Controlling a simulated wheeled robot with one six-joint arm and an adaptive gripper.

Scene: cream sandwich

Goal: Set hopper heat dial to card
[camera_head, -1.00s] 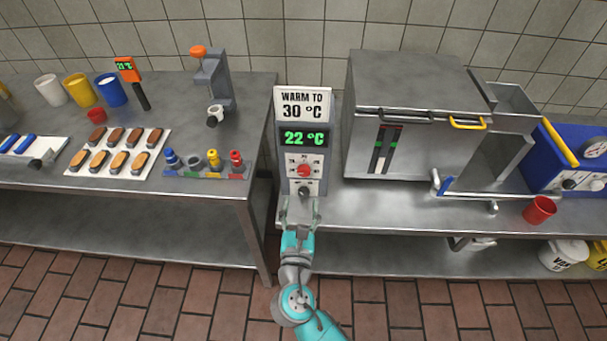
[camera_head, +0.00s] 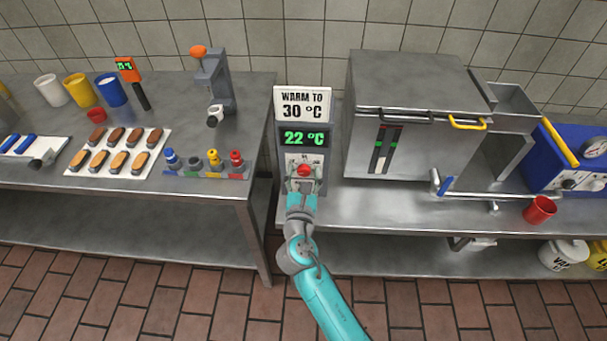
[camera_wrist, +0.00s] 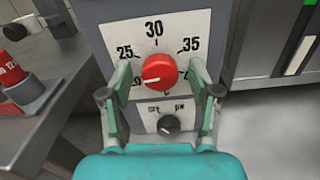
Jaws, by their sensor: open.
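The card (camera_head: 302,103) above the heater panel reads "WARM TO 30 °C". The green display (camera_head: 304,138) below it reads 22 °C. The red heat dial (camera_head: 304,170) shows large in the wrist view (camera_wrist: 159,70), on a white scale with 25, 30 and 35 around it. Its white mark points to the lower left, near the partly hidden low end of the scale. My gripper (camera_head: 303,184) is open at the panel. In the wrist view its fingers (camera_wrist: 161,76) stand either side of the dial, with gaps visible.
A small black knob (camera_wrist: 168,125) sits below the dial, between my fingers in the wrist view. A steel hopper box (camera_head: 400,145) stands close at right. The left table (camera_head: 225,125) holds colored plungers (camera_head: 213,160) near its edge.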

